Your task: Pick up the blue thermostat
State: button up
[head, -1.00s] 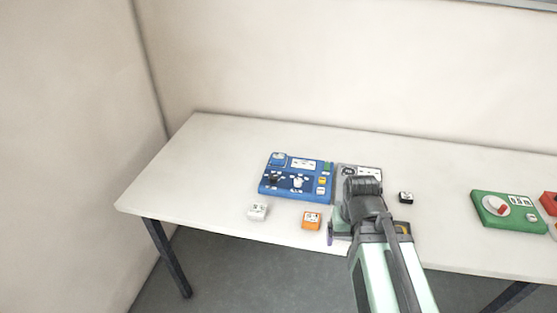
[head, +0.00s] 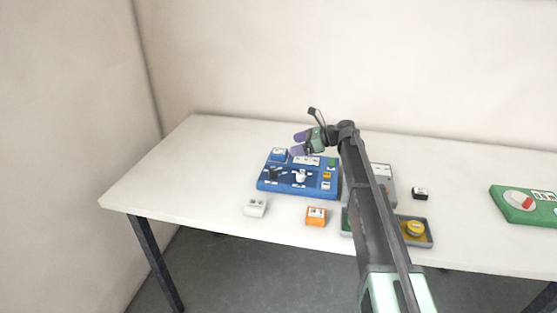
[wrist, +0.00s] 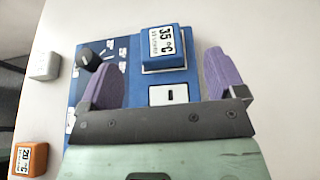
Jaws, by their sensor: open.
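The blue thermostat (head: 279,154) sits on the back left corner of the blue control panel (head: 262,188). In the wrist view the thermostat (wrist: 163,46) shows a white face reading 35 °C and lies ahead, between the lines of the two purple fingers. My gripper (head: 299,143) is open and empty, above the back of the panel and just right of the thermostat. It also shows in the wrist view (wrist: 164,66), its fingers on either side and apart from the thermostat.
A white device (head: 255,207) and an orange thermostat (head: 316,216) lie in front of the panel. A grey tray with a yellow round part (head: 414,229), a small black device (head: 420,193) and a green panel (head: 512,206) are to the right. The table's left end (head: 160,180) is clear.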

aim_at(274, 151)
jog(key=b+x, duration=0.1)
jog(key=x, duration=0.2)
jog(key=shift+a+f, duration=0.25)
jog(key=shift+a, duration=0.05)
jog(key=b+x, duration=0.1)
jog(key=x, duration=0.1)
jog(key=b+x, duration=0.1)
jog(key=x, duration=0.1)
jog(key=shift+a+f, duration=0.2)
jog(key=shift+f, duration=0.15)
jog(key=shift+a, duration=0.3)
jog(key=shift+r, duration=0.1)
jog(key=c, duration=1)
jog(key=shift+c, duration=0.2)
notch_tip(274, 151, up, 20)
jog(key=p, duration=2)
